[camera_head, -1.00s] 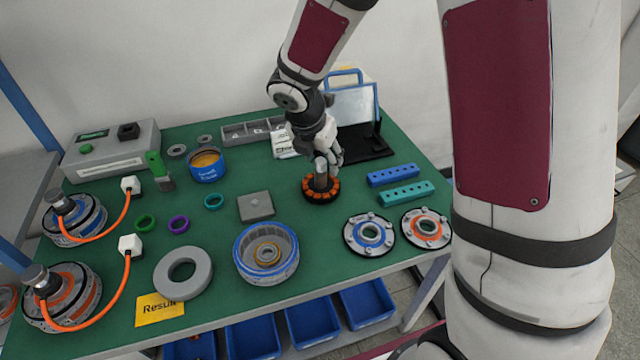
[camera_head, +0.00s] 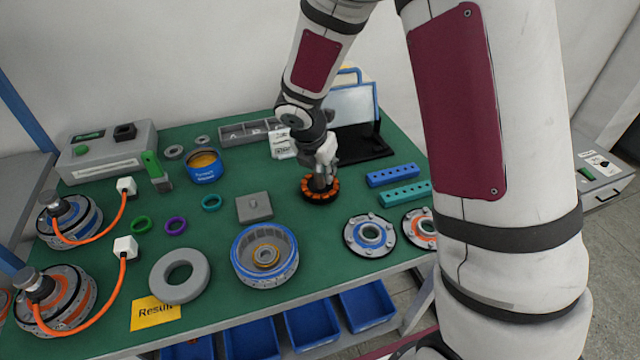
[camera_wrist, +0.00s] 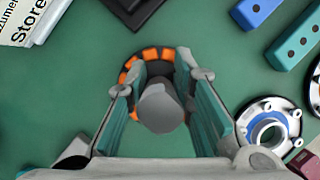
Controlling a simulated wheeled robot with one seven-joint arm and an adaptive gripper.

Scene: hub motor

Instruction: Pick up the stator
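The stator (camera_head: 321,190) is a dark ring with orange windings around its rim and a grey upright shaft at its centre. It lies on the green table. My gripper (camera_head: 322,180) is directly above it, pointing down. In the wrist view the stator (camera_wrist: 147,62) shows between and beyond the fingers, with the round shaft end in the middle. My gripper (camera_wrist: 160,108) is open, one finger on each side of the shaft, with a visible gap on both sides. Part of the stator is hidden behind the fingers and shaft.
A blue block (camera_head: 393,175) and a teal block (camera_head: 403,193) lie to the right. A blue-rimmed housing (camera_head: 290,273) and a flanged cover (camera_head: 369,236) are nearer the front. A grey square plate (camera_head: 254,207) lies left. A dark stand (camera_head: 365,143) is behind.

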